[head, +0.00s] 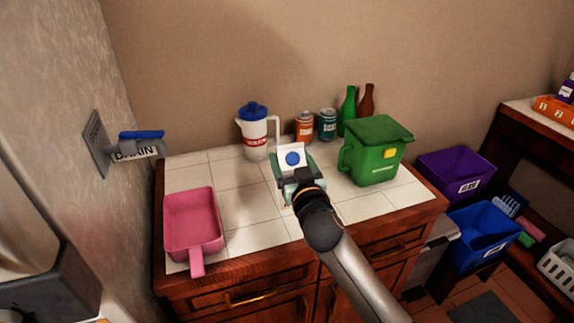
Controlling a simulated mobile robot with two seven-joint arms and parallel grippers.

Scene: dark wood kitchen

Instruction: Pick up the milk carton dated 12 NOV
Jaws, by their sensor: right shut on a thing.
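My right gripper (291,179) reaches over the tiled counter from the lower right. It is shut on a small white carton-like thing with a round blue mark (292,158). The gripper covers its lower part. No date can be read on it, so I cannot tell if it is the milk carton dated 12 NOV. I cannot tell if it touches the counter. My left gripper is not in view.
A white jug with a blue lid (256,135), two cans (304,127) and two bottles (348,108) stand behind. A green bin (374,152) is on the right, a pink scoop (192,222) on the left. Bare tiles (245,210) lie between scoop and gripper.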

